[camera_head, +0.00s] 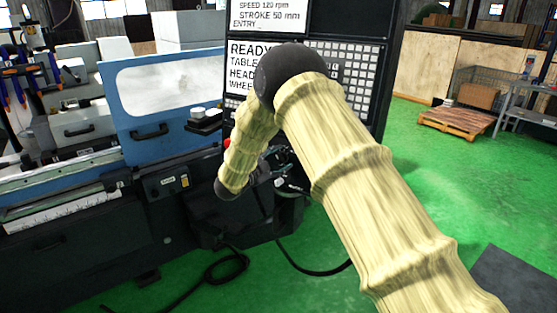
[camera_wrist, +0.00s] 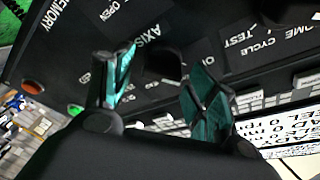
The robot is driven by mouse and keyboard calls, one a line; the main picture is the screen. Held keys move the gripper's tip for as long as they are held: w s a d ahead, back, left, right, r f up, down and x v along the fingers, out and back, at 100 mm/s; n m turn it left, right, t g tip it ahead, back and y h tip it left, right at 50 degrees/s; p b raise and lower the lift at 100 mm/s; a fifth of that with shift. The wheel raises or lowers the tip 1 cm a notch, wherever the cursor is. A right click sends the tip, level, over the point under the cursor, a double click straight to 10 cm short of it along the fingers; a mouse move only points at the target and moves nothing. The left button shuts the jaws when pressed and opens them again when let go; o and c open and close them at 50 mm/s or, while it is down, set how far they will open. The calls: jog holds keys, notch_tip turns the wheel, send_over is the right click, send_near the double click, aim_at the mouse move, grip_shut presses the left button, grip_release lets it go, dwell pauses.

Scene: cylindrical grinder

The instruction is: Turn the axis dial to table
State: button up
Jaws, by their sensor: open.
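In the wrist view, the axis dial (camera_wrist: 163,64) is a dark knob on the black control panel beside the tilted label AXIS. My gripper (camera_wrist: 160,82) is open, with one green-padded finger on each side of the dial in the picture. I cannot tell whether the fingers touch it or which way its pointer faces. In the head view, my gripper (camera_head: 290,186) is partly hidden behind my arm, low in front of the panel, and the dial is hidden.
The grinder's blue door (camera_head: 120,120) stands at left. A black cable (camera_head: 225,270) lies on the green floor. The floor at right is mostly free before a pallet (camera_head: 458,120).

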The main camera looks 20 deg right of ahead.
jog(key=c, duration=1)
jog(key=shift+c, duration=0.2)
